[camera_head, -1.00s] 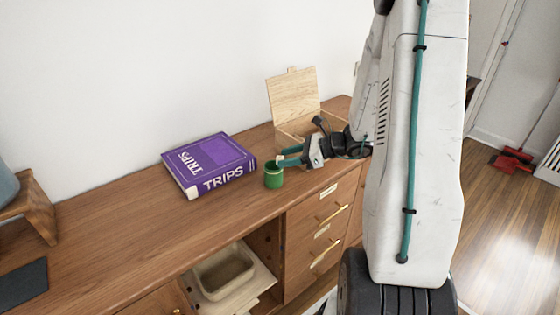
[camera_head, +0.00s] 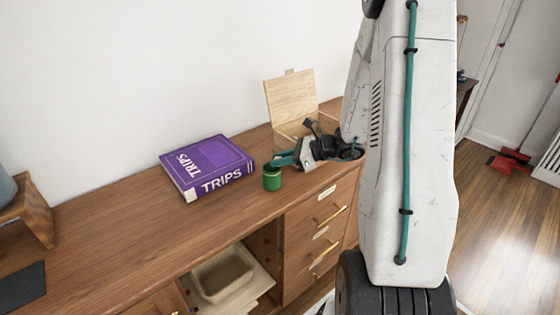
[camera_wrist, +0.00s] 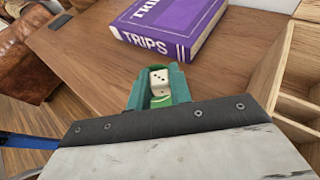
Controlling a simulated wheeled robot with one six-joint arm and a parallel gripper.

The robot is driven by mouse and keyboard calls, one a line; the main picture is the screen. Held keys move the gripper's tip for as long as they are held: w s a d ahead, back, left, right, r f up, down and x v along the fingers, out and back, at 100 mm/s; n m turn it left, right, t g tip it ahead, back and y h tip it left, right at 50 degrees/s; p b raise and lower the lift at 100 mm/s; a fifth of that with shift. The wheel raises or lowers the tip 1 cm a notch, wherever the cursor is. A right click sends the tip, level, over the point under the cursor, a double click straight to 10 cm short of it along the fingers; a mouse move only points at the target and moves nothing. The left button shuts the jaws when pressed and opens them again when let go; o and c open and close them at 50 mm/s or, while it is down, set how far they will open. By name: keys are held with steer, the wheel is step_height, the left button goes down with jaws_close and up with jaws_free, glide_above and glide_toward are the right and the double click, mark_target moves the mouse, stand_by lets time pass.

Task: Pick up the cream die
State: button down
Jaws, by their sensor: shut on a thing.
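The cream die (camera_wrist: 159,78) has dark pips and shows in the wrist view between the teal fingers of my gripper (camera_wrist: 160,72). My gripper is shut on it. Just below the die is the green cup (camera_wrist: 160,101), mostly hidden by the fingers and the gripper body. In the head view, my gripper (camera_head: 280,159) is right at the rim of the green cup (camera_head: 271,181), and the die is hidden there. I cannot tell whether the die is clear of the cup.
A purple book (camera_head: 208,165) lies left of the cup on the wooden cabinet top (camera_head: 120,220). An open wooden box (camera_head: 291,97) with a raised lid stands behind my gripper. The cabinet top left of the book is mostly clear.

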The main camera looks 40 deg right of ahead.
steer(key=s+d+r, duration=0.2)
steer(key=s, duration=0.5)
steer(key=s+d+r, duration=0.2)
steer(key=s+d, duration=0.1)
steer(key=s, duration=0.5)
steer(key=shift+d+r, duration=0.15)
steer(key=shift+r, duration=0.2)
